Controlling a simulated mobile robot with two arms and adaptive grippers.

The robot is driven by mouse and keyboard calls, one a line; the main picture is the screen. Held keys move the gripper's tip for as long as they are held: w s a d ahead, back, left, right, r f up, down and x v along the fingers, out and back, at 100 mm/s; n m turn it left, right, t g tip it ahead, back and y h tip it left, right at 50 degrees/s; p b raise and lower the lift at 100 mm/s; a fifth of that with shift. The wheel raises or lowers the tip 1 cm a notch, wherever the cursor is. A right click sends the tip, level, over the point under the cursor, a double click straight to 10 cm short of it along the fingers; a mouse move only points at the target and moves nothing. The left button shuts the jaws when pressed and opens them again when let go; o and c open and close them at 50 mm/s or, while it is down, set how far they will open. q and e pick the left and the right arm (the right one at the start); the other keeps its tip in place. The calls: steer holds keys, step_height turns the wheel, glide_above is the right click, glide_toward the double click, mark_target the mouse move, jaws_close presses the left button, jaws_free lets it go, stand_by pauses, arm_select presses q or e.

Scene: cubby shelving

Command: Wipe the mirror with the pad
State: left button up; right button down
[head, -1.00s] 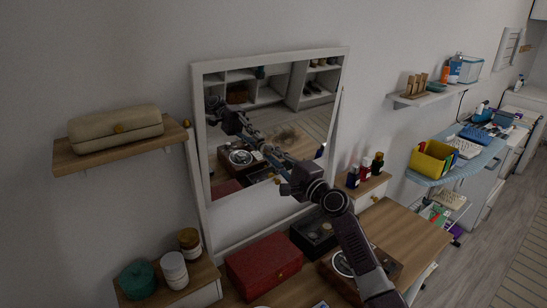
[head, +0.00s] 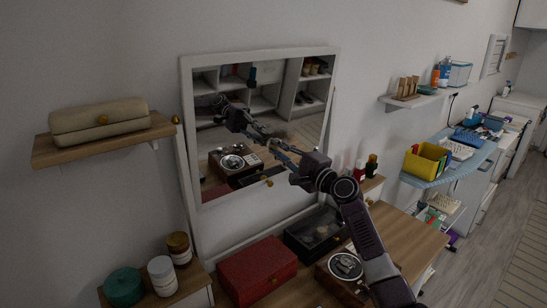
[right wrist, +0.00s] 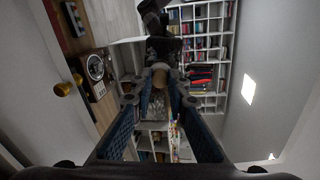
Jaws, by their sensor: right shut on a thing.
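The white-framed mirror (head: 315,122) leans on the wall behind the wooden tabletop. Its glass reflects my arm, shelves and floor, and a faint brownish smear (head: 299,133) shows near its middle. My right gripper (head: 275,148) is in front of the mirror's lower right part, with its fingers toward the glass. In the right wrist view its blue fingers (right wrist: 160,72) close on a small tan thing (right wrist: 160,80), likely the pad, mostly hidden. I cannot tell whether it touches the glass. My left gripper is not in view.
A red box (head: 257,270), a dark box (head: 313,236) and a turntable-like device (head: 345,267) stand below the mirror. Jars (head: 162,274) are at lower left. Small bottles (head: 371,166) stand just right of the mirror. A shelf with a beige case (head: 98,122) is at left.

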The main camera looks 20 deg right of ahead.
steer(key=shift+w+d+b, duration=0.25)
steer(key=shift+d+b, duration=0.25)
steer(key=shift+d, duration=0.1)
steer(key=shift+w+d+b, duration=0.2)
steer(key=shift+d+b, duration=0.25)
steer(key=shift+d, duration=0.15)
